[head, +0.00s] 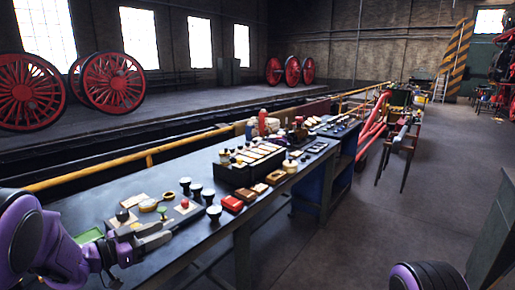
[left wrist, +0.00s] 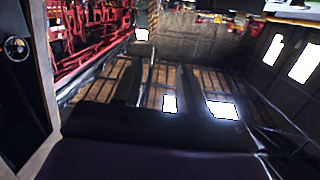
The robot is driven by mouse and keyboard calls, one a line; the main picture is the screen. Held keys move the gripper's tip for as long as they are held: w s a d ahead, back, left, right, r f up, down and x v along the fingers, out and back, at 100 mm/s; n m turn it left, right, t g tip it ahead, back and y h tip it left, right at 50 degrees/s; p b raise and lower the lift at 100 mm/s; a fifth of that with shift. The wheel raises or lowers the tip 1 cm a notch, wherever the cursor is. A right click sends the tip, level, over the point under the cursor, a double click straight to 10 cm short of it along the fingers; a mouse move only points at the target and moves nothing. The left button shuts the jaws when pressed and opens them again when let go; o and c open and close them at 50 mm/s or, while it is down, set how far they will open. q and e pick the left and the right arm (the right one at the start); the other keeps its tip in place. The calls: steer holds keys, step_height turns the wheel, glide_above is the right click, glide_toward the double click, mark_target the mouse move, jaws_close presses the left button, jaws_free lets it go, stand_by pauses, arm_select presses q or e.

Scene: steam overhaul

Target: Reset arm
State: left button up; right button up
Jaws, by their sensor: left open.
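My left gripper (head: 169,232) is at the lower left of the head view, over the near end of the dark workbench (head: 75,212). Its two grey fingers point right and stand apart, with nothing seen between them. In the left wrist view the two dark fingers (left wrist: 157,78) also stand apart, with the hall's roof and bright windows behind them. A purple and black part of my right arm (head: 428,277) shows at the bottom right of the head view. My right gripper is not seen.
A black box with pale compartments (head: 240,172) stands farther along. A yellow rail (head: 130,158) runs behind the bench.

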arm_select(q)
steer(key=s+a+f+n+y, duration=0.2)
steer(key=s+f+n+y, duration=0.15)
steer(key=f, duration=0.45)
steer(key=s+a+f+n+y, duration=0.2)
steer(key=s+f+n+y, duration=0.1)
steer(key=f+n+y, duration=0.3)
steer(key=s+a+f+n+y, duration=0.1)
steer(key=s+f+n+y, duration=0.2)
steer(key=f, duration=0.6)
steer(key=s+f+n+g, duration=0.1)
steer(key=s+f+g, duration=0.2)
steer(key=s, duration=0.6)
steer(key=s+f+n+g+y, duration=0.1)
steer(key=s+f+g, duration=0.2)
steer(key=s+f, duration=0.3)
steer(key=s+d+f+n+g+y, duration=0.1)
steer(key=s+f+g, duration=0.2)
steer(key=s, duration=0.9)
steer(key=shift+s+f, duration=0.35)
steer(key=shift+f, duration=0.6)
steer(key=shift+d+b, duration=0.1)
steer(key=shift+b, duration=0.2)
